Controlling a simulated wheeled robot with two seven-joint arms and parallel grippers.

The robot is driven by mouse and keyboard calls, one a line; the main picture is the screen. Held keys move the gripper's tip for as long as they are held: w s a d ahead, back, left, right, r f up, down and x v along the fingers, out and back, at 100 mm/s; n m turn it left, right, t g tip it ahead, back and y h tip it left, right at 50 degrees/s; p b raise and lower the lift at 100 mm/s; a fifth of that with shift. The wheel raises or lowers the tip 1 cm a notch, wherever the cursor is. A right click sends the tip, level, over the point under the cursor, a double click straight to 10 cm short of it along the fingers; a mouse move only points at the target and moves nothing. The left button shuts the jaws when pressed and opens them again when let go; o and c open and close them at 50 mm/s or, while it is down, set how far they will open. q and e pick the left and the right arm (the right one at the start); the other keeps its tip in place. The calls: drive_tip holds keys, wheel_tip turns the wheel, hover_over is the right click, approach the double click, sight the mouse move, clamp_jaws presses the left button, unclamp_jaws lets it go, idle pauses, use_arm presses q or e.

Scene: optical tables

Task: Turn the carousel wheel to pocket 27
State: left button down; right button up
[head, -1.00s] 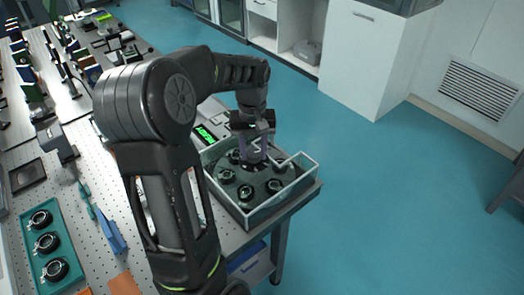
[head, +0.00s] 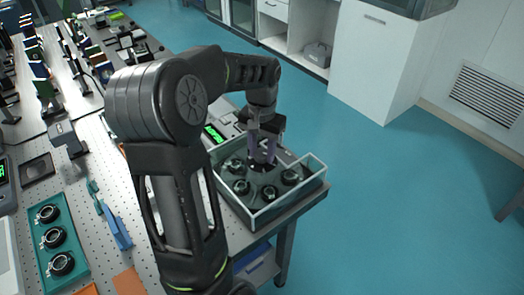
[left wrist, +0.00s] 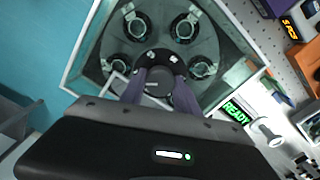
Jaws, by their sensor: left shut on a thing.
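The carousel wheel (left wrist: 196,48) is a dark grey disc inside a clear-walled square box; it also shows in the head view (head: 258,181). Several round black-ringed pieces sit in pockets around it. My left gripper (head: 263,158) reaches down over the wheel's middle. In the left wrist view its purple fingers (left wrist: 160,85) are shut on the dark central hub (left wrist: 158,58). The pocket numbers are not readable. A green lit display (left wrist: 237,111) beside the box reads READY. My right gripper is not in view.
The box's clear wall (head: 290,203) stands around the wheel near the table's corner. A teal tray (head: 46,272) with black-ringed pieces lies at the left on the perforated table. Blue floor is open to the right.

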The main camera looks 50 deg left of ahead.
use_arm(q)
drive_tip(key=shift+m, duration=0.7)
drive_tip(key=c, duration=0.9)
unclamp_jaws()
wheel_tip(320, 180, up, 8)
drive_tip(key=shift+f+b, duration=0.1)
drive_tip(key=shift+b, duration=0.35)
